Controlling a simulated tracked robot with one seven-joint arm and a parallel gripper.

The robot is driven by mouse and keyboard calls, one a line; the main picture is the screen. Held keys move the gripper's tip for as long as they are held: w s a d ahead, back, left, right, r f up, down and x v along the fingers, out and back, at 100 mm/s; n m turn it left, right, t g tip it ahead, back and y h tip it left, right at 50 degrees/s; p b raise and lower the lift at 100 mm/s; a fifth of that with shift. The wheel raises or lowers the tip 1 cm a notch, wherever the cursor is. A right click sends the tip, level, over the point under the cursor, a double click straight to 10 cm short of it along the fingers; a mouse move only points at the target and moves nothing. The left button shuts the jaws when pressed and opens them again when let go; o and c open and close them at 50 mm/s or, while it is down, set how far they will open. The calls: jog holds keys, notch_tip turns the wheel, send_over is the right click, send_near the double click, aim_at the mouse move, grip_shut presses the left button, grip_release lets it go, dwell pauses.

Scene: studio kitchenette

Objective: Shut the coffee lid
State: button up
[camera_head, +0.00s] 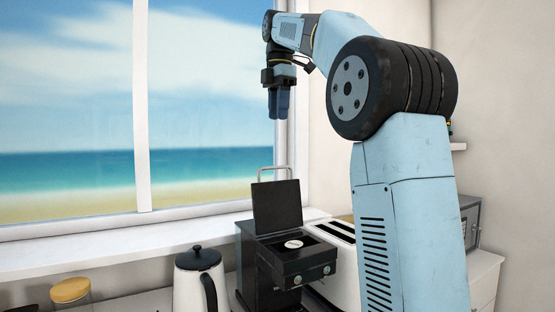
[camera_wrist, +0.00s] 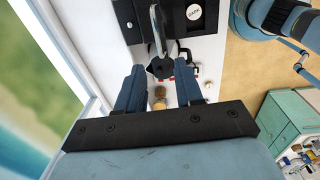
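The black coffee machine (camera_head: 300,268) stands on the counter by the window. Its flat black lid (camera_head: 277,205) is raised nearly upright, with a metal loop handle (camera_head: 275,172) at its top edge. The open top shows a pale round disc (camera_head: 293,244) inside. In the wrist view the handle (camera_wrist: 157,30) and the disc (camera_wrist: 194,12) show near the top edge. My gripper (camera_head: 279,115) points down, well above the raised lid and apart from it. In the wrist view its two blue fingers (camera_wrist: 161,72) are spread with nothing held between them.
A white kettle (camera_head: 199,280) with a black lid stands left of the machine. A white toaster (camera_head: 340,235) is to its right, partly behind my arm. A jar with a wooden lid (camera_head: 70,290) stands at the lower left. The window is behind; the air around my gripper is clear.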

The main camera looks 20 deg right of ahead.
jog(key=f, duration=1.3)
jog(key=shift+w+a, duration=0.1)
jog(key=shift+w, duration=0.25)
jog(key=shift+c, duration=0.4)
grip_shut()
dwell(0.4)
jog(key=shift+d, duration=0.2)
jog(key=shift+a, duration=0.1)
